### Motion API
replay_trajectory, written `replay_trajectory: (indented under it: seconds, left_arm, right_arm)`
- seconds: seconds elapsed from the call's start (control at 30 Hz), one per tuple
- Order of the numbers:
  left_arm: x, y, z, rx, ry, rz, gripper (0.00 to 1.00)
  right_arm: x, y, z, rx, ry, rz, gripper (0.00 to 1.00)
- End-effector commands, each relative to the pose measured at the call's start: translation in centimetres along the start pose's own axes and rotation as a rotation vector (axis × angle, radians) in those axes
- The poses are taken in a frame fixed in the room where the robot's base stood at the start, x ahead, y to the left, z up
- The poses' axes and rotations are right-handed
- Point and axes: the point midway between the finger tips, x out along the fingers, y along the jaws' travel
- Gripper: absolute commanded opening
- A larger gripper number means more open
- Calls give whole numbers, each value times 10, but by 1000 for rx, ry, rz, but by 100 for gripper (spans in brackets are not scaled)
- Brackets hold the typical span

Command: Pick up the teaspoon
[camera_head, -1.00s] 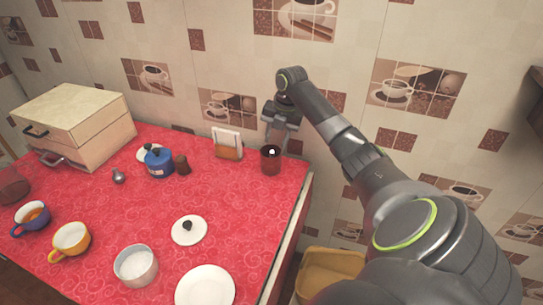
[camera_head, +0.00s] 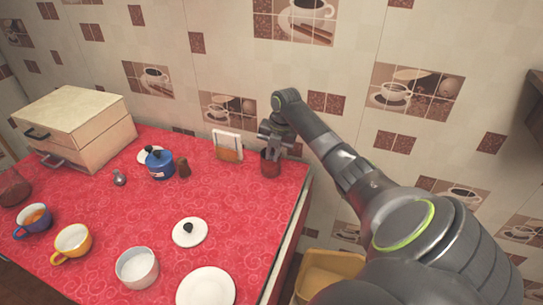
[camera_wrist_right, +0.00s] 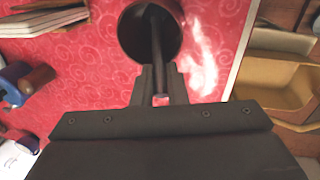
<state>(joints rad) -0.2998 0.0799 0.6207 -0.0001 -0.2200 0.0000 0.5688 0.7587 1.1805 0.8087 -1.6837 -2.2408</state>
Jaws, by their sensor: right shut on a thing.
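The teaspoon (camera_wrist_right: 158,45) shows in the right wrist view as a thin dark handle, standing in a dark red cup (camera_wrist_right: 128,40). My right gripper (camera_wrist_right: 160,88) is shut on the handle, with a finger on each side of it. The spoon's other end is hidden in the cup's dark inside. In the head view, my right gripper (camera_head: 271,150) is over the mouth of the cup (camera_head: 270,168), near the counter's back right corner; the spoon cannot be made out there. My left gripper is not in view.
A napkin holder (camera_head: 228,146) stands left of the cup, with a blue pot (camera_head: 159,165) and a small brown jar (camera_head: 183,170) farther left. A white lid (camera_head: 189,232) and a plate (camera_head: 206,289) lie nearer. A yellow bin (camera_head: 327,270) stands beyond the counter's right edge.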

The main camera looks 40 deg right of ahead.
Motion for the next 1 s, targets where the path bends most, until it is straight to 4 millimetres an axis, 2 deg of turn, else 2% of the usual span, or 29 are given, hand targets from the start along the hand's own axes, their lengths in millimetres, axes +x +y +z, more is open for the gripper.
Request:
replay_trajectory:
  seconds: [0.23, 0.33, 0.73, 0.83, 1.0]
  left_arm:
    - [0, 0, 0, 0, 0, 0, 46]
    - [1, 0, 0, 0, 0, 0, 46]
    - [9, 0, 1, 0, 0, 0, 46]
    - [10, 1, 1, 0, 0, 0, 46]
    - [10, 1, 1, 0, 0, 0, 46]
  right_arm:
    - [-1, 0, 0, 0, -1, 0, 0]
    - [-7, 2, 1, 0, -2, 1, 0]
    - [-80, 16, 1, 0, -3, 3, 0]
    - [-91, 18, 1, 0, -2, 2, 0]
    - [-99, 19, 0, 0, 0, 1, 0]
